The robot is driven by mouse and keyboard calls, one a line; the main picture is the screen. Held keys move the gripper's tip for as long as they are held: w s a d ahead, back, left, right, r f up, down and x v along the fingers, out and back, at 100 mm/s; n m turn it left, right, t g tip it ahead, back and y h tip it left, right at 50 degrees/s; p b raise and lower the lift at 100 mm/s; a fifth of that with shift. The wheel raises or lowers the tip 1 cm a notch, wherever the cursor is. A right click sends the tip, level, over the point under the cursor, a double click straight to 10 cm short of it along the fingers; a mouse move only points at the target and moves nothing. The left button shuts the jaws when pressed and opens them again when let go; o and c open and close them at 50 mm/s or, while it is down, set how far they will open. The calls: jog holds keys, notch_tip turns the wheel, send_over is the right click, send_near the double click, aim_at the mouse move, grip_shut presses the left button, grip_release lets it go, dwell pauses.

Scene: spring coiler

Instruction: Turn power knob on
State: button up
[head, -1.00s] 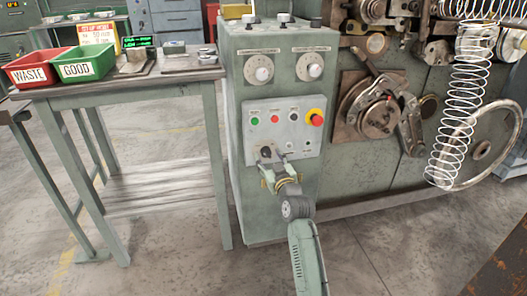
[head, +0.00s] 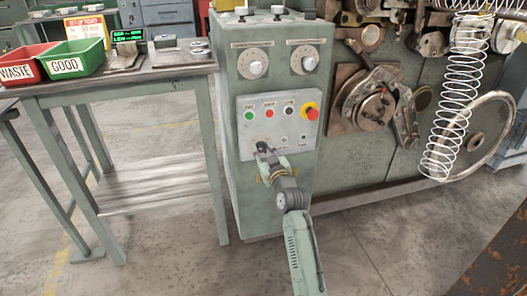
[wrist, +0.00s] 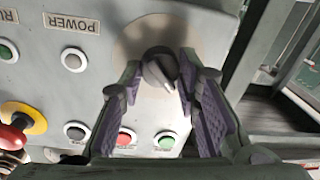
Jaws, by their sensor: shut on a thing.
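The power knob (wrist: 158,66) is a dark round knob with a pale pointer line, on a round plate on the grey control panel (wrist: 95,75). The POWER label (wrist: 73,24) is beside it in the wrist view. My gripper (wrist: 160,75) has its two purple-padded fingers on either side of the knob, shut on it. In the head view my gripper (head: 266,157) is at the lower left of the control panel (head: 300,130) and mostly hides the knob.
The panel has green (head: 249,116) and red buttons (head: 269,113) and a red emergency stop (head: 312,113) on yellow. Two dials sit above. A table (head: 120,82) with red and green bins stands left; a coil spring (head: 462,90) and handwheel are right.

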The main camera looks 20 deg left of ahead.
jog(key=c, duration=0.3)
jog(key=shift+m, duration=0.4)
jog(key=m, duration=0.4)
jog(key=m+p, duration=0.1)
jog(key=m, duration=0.3)
jog(key=shift+w+r+m+t, duration=0.1)
jog(key=shift+m+t, duration=0.2)
jog(key=m+p, duration=0.2)
jog(key=m, duration=0.2)
jog(key=m+p, duration=0.3)
jog(key=m, duration=0.2)
jog(key=shift+t, duration=0.4)
jog(key=shift+m, duration=0.3)
